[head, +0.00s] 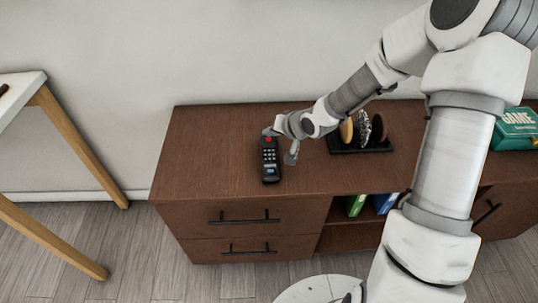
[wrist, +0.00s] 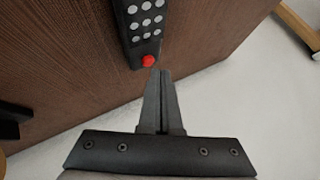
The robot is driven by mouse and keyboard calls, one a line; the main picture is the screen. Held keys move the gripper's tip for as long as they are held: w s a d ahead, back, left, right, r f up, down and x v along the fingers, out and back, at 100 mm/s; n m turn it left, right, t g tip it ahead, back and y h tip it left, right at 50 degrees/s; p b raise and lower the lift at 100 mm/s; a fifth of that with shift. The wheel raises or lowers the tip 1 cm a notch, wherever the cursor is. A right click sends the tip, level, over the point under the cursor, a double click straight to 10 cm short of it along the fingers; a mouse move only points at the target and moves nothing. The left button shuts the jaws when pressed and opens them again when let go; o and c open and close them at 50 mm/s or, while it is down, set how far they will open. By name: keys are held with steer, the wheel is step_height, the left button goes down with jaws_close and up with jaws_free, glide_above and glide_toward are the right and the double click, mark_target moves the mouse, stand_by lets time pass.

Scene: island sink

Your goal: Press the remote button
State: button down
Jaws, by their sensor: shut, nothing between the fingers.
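A black remote (head: 270,165) lies on the brown wooden cabinet top, with pale keys and a small screen at its near end. Its red button (head: 268,139) is at the far end, towards the wall. In the wrist view the remote (wrist: 137,50) is at the top, cut off by the edge, and the red button (wrist: 148,61) shows in full. My gripper (wrist: 160,72) is shut and empty, its fingertips just right of and slightly below the red button in that view. I cannot tell their height above it. In the head view the gripper is by the remote's far end.
A dark stand with round pieces (head: 362,140) is right of the remote, near my arm. A green game box (head: 516,129) sits at the far right. The cabinet top (head: 215,150) is clear left of the remote. A white table (head: 18,90) stands at the left.

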steer(key=shift+r, duration=0.1)
step_height(320, 180, up, 6)
steer(key=p, duration=0.6)
stand_by(0.3)
